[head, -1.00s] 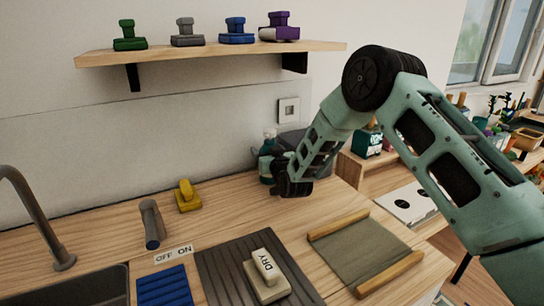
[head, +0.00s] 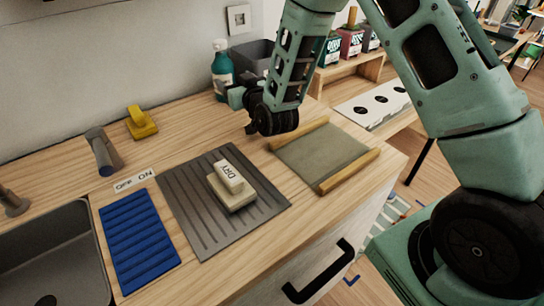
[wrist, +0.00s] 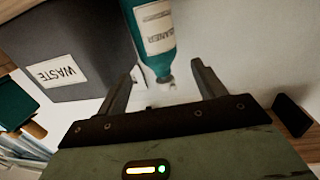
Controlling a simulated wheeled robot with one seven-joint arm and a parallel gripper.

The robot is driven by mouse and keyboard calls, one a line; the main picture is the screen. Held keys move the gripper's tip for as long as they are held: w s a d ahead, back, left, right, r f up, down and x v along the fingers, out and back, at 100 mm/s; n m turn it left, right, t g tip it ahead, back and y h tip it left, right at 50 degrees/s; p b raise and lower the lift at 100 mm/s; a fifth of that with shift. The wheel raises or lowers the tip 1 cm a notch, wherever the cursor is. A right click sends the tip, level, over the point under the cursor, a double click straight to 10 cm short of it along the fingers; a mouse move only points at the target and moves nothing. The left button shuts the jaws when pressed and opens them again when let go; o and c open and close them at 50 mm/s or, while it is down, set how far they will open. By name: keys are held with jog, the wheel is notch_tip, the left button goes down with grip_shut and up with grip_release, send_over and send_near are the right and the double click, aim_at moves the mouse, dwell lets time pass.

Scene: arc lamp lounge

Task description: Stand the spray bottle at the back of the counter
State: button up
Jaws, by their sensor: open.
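The spray bottle (head: 222,72), teal with a white label and pale spray head, stands upright at the back of the counter (head: 185,118), close to the wall. The wrist view shows it upside down (wrist: 155,38), with its neck end toward my gripper. My gripper (head: 240,97) is open at the front right of the bottle. In the wrist view its two fingers (wrist: 164,66) are spread, and the bottle's neck shows in line with the gap between them. Nothing seems gripped; the exact distance to the bottle is hard to tell.
A dark waste bin (head: 254,56) stands right beside the bottle. A yellow-handled block (head: 141,124), a grey cylinder (head: 104,152), a ridged drying mat (head: 195,220) and a wooden-handled tray (head: 322,157) lie nearer. The sink (head: 50,260) is at left.

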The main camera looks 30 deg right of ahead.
jog(key=s+a+n+g+y, duration=0.25)
jog(key=s+a+g, duration=0.25)
jog(key=s+a, duration=0.3)
jog(key=s+a+n+g, duration=0.1)
jog(key=s+g, duration=0.2)
jog(key=s, duration=0.4)
jog(key=s+a+n+g, duration=0.1)
jog(key=s+g, duration=0.2)
jog(key=s, duration=0.5)
jog(key=s+a+r+n+g+h, duration=0.1)
jog(key=s+a+g, duration=0.1)
jog(key=s, duration=0.6)
jog(key=shift+r+g, duration=0.1)
jog(key=shift+g, duration=0.7)
jog(key=s+d+r+n+g+h, duration=0.1)
jog(key=s+d+g+h, duration=0.1)
jog(key=s, duration=0.9)
jog(key=d+g, duration=0.1)
jog(key=d, duration=0.1)
jog(key=shift+d, duration=0.35)
jog(key=shift+r+h, duration=0.1)
jog(key=shift+h, duration=0.15)
jog(key=shift+r+p, duration=0.7)
